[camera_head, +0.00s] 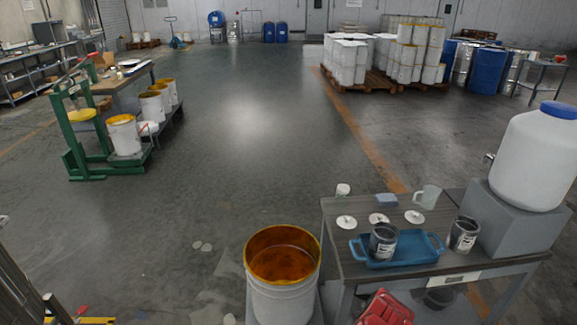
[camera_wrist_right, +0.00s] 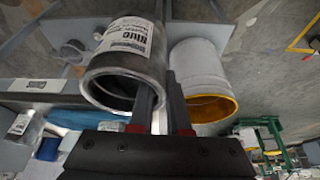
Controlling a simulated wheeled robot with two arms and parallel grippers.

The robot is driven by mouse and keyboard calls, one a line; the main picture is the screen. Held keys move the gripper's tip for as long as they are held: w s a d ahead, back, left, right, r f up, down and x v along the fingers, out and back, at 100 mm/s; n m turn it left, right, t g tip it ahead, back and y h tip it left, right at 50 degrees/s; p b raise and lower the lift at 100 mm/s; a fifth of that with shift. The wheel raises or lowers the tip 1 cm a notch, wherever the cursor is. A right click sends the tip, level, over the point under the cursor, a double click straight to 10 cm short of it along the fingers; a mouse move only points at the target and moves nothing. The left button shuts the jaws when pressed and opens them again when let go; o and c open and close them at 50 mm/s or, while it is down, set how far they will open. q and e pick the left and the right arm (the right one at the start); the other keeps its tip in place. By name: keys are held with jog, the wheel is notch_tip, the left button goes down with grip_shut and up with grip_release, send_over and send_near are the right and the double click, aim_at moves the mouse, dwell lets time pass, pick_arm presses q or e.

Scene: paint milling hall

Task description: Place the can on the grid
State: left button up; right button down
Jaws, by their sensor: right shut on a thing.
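My right gripper (camera_wrist_right: 164,92) is shut on the wall of an open metal can (camera_wrist_right: 118,62) with a white label reading "Blue"; one finger is inside the rim. This can hangs in front of the table, beside the white bucket, with nothing seen under it. I cannot make it out in the head view. Two similar cans stand on the table: one can (camera_head: 383,243) in the blue tray (camera_head: 405,258), another can (camera_head: 464,236) to its right. I cannot pick out a grid with certainty. My left gripper is not clearly in view.
A white bucket (camera_head: 283,304) with a yellow rim and orange-brown contents stands left of the table (camera_head: 344,255). A large white container (camera_head: 535,155) stands on a grey block. Lids and a mug (camera_head: 427,197) are on the table. A red shape (camera_head: 385,308) is at the bottom edge.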

jog(key=w+a+r, duration=0.2)
jog(key=w+r, duration=0.2)
jog(key=s+f, duration=0.4)
jog(key=shift+s+d+f, duration=0.3)
